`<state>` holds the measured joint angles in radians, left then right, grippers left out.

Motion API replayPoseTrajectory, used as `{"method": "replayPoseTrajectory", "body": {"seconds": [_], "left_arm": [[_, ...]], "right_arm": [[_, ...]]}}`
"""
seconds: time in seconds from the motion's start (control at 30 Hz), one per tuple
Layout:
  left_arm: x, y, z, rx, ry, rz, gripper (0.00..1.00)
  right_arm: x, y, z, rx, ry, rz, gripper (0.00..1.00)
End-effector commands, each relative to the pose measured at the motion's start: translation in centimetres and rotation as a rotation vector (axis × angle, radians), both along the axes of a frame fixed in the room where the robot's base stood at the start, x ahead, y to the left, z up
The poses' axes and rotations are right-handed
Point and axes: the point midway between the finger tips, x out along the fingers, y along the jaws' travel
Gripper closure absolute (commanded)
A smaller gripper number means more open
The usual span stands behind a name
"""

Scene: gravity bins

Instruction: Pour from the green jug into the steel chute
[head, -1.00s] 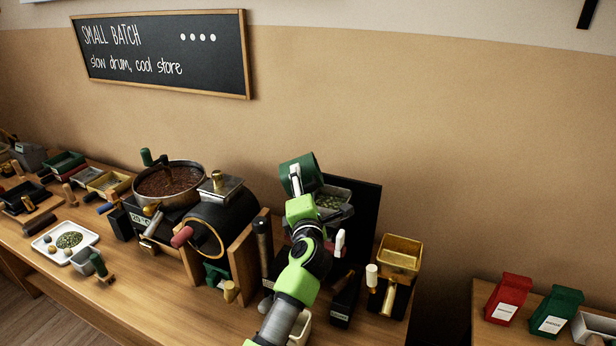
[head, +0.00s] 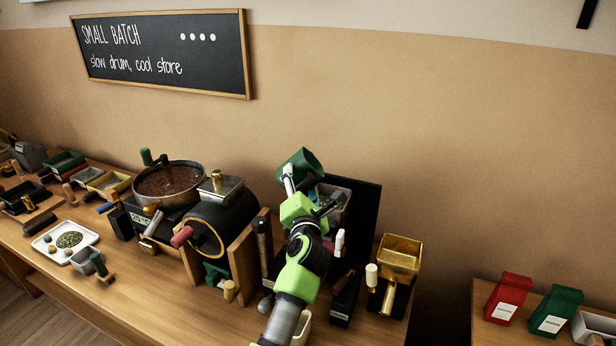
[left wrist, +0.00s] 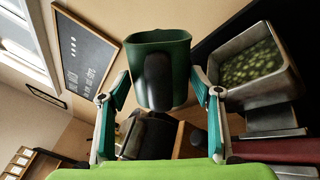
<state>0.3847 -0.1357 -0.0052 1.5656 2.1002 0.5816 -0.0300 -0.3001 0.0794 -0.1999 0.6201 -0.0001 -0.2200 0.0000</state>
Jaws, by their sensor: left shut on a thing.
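The green jug (head: 296,168) is up above the bench, tilted with its dark mouth toward the upper right. My left gripper (head: 290,181) is shut on it. In the left wrist view the jug (left wrist: 181,70) and its black handle (left wrist: 158,82) sit between the fingers; its inside is hidden. The steel chute (head: 346,194) stands just right of the jug in front of a black panel; my gripper partly covers it. In the left wrist view the chute (left wrist: 262,96) holds green beans, and the jug is beside it, apart. My right gripper is not in view.
A black drum (head: 222,222) and a round pan of brown beans (head: 170,183) stand left of my arm. A brass hopper (head: 401,254) stands to the right. A white tray (head: 88,236) with green beans lies on the left. Red (head: 507,298) and green bags (head: 556,312) stand farther right.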

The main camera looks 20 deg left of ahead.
Motion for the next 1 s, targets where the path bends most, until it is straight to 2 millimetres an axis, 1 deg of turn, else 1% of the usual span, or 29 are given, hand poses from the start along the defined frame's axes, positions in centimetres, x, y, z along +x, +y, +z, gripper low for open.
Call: {"method": "replayPoseTrajectory", "body": {"seconds": [0.2, 0.43, 0.63, 0.87, 1.0], "left_arm": [[0.0, -0.1, 0.1, -0.150, -0.072, -0.001, 0.79], [0.0, -0.1, 0.2, -0.158, -0.077, -0.002, 0.79], [0.1, -0.5, 0.0, -0.302, -0.144, -0.002, 0.79], [0.2, -0.4, 0.4, -0.320, -0.156, -0.002, 0.79], [0.3, -0.9, 0.2, -0.364, -0.174, -0.004, 0.79]], "right_arm": [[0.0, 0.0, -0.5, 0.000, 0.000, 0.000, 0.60], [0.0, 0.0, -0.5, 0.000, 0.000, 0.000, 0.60], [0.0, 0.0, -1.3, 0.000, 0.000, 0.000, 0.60], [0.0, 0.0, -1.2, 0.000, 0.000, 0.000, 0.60], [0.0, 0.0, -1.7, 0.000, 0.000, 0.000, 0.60]]}}
